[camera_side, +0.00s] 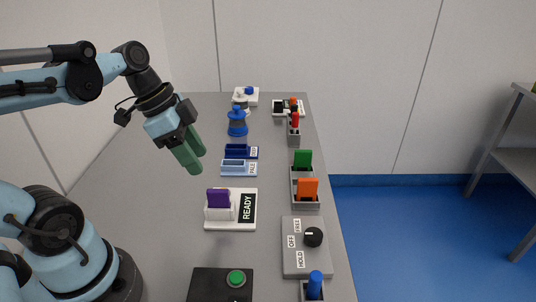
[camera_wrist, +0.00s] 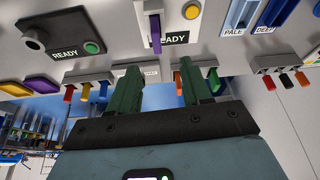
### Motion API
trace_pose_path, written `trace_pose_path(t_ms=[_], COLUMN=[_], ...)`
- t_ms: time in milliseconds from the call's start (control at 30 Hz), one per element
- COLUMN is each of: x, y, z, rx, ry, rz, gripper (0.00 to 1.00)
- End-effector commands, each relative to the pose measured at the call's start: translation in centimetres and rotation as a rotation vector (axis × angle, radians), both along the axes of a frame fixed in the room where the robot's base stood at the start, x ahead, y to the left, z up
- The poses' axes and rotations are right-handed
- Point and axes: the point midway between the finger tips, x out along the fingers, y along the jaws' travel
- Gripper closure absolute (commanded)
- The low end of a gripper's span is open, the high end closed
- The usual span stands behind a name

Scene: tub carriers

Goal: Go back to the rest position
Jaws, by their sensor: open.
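My gripper (camera_side: 198,162) hangs in the air at the left of the side view, over the left part of the grey table (camera_side: 150,215). Its two green fingers point down and are apart, with nothing held between them. In the wrist view the fingers (camera_wrist: 158,67) stand apart, and the table things show beyond them. The nearest thing under it in the side view is a white holder (camera_side: 213,224) with a black READY label and a purple tab (camera_side: 217,198) standing upright in it. The gripper touches none of these.
A dark blue tray (camera_side: 238,149) and a pale blue tray (camera_side: 238,170) lie behind the holder. A blue bottle (camera_side: 237,126) stands further back. A grey dial box (camera_side: 305,262), green tab (camera_side: 303,159) and orange tab (camera_side: 308,189) line the right. A black button box (camera_side: 205,284) is in front.

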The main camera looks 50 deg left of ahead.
Motion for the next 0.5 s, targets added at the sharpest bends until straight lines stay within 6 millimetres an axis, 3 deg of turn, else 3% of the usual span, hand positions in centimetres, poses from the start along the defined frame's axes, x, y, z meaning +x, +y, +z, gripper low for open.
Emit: trace_pose_path(t_ms=[300,500], x=[2.1,3.2], y=[-1.2,-2.0], z=[-1.6,-1.7], rx=[0.014,-0.051], ry=[-0.107,-0.198], rz=[0.445,0.633], gripper=[0.52,0.52])
